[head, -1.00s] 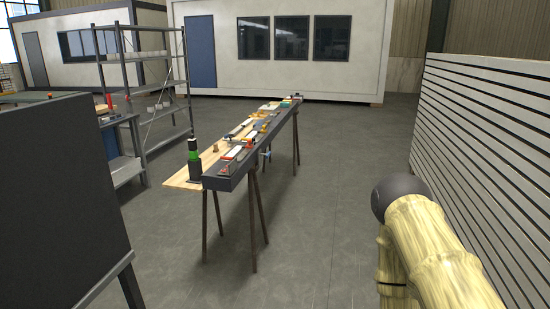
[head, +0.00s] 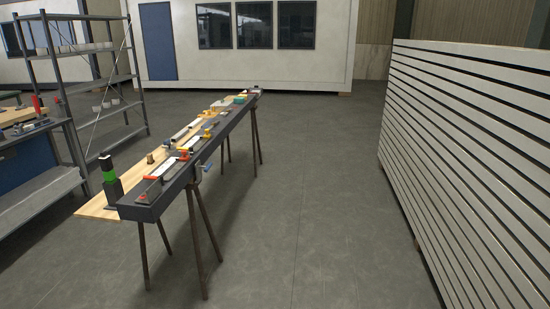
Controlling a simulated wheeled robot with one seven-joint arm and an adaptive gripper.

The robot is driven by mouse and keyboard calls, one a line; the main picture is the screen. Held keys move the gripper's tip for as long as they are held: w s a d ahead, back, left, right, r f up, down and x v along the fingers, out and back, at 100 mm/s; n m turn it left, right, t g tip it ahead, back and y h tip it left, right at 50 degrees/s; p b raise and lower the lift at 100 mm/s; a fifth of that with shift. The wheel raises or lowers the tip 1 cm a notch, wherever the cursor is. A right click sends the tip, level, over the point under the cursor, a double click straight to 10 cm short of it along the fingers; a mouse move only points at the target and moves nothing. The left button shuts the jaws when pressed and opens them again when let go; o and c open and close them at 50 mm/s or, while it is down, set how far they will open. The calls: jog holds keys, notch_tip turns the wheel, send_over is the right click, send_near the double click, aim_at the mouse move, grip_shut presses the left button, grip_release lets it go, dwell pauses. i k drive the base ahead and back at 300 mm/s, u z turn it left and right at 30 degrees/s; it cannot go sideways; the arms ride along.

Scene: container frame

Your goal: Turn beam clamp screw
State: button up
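A long dark grey beam (head: 137,212) rests on thin trestle legs (head: 203,230) in the middle left of the head view. A small blue and grey part (head: 206,167), perhaps the beam clamp or its screw handle, sticks out from the beam's right side. It is too small to make out its screw or how it is set. Several small tools and parts lie along the beam, among them an orange-red piece (head: 151,178). My gripper is not in view.
A green and black upright object (head: 110,182) stands at the beam's near end, beside a wooden board (head: 92,208). Metal shelving (head: 60,50) and a workbench (head: 40,192) are on the left. A slatted white barrier (head: 465,150) runs along the right. The floor (head: 320,190) between is clear.

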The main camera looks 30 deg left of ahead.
aim_at(207, 167)
jog(key=u, duration=0.1)
jog(key=i, duration=1.2)
jog(key=u, duration=1.3)
jog(key=i, duration=0.65)
jog(key=u, duration=0.65)
